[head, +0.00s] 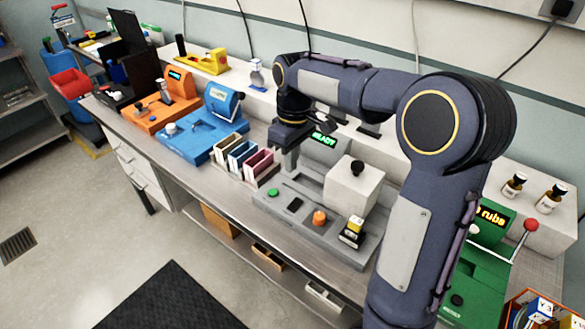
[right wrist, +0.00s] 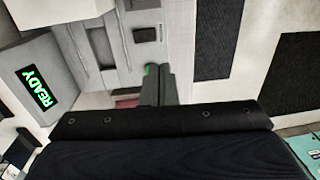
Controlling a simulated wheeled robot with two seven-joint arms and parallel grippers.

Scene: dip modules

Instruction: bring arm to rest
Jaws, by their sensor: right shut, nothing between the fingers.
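My right arm reaches in from the lower right across the bench in the head view. Its gripper (head: 290,163) points down above the bench, near the left end of a grey machine (head: 268,198) with a green READY display (head: 326,140). In the right wrist view the two fingers (right wrist: 158,84) are together with nothing between them. The READY display (right wrist: 38,90) shows there at the left. My left gripper is in neither view.
Slotted holders (head: 243,160) in cream, blue and red stand just left of the gripper. A blue machine (head: 195,135) and an orange machine (head: 165,105) stand farther left. A green machine (head: 470,285) with a red-knobbed lever is at right. The floor in front is open.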

